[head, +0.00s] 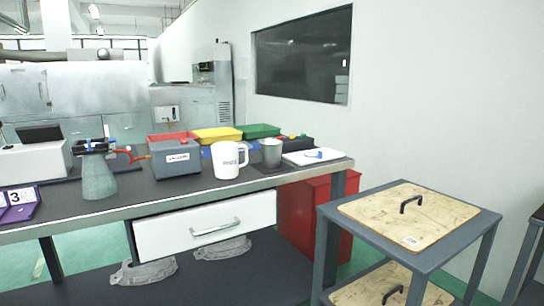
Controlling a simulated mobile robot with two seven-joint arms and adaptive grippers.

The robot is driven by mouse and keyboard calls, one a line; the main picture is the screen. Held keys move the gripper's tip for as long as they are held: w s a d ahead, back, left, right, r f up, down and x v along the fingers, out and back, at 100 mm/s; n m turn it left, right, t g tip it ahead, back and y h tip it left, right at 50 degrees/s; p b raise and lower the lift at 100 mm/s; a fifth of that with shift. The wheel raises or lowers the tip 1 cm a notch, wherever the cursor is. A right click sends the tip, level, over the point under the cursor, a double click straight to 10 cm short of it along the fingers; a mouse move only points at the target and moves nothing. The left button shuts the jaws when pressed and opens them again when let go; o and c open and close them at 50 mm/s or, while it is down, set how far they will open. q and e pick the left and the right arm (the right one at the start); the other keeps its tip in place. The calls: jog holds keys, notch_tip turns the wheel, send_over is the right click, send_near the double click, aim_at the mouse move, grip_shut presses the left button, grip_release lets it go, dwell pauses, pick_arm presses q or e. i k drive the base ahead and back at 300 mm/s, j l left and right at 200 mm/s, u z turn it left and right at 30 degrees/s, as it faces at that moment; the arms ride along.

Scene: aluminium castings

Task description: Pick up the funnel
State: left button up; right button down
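A grey-green cone-shaped vessel (98,177) stands upright at the left of the dark workbench (130,196), wide at its base and narrower toward the top. It is the only funnel-like shape I can make out on the bench, but I cannot tell for sure that it is the funnel. Neither of my grippers shows in the head view.
A grey box (176,162), a white pitcher (227,161) and a metal cup (271,153) stand right of the cone. Colored bins (259,131) are behind. A purple holder (17,206) is left. A cart with a wooden lid (408,216) stands front right.

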aim_at(271, 148)
jog(key=z, duration=0.4)
jog(key=i+j+z, duration=0.75)
jog(key=i, duration=0.05)
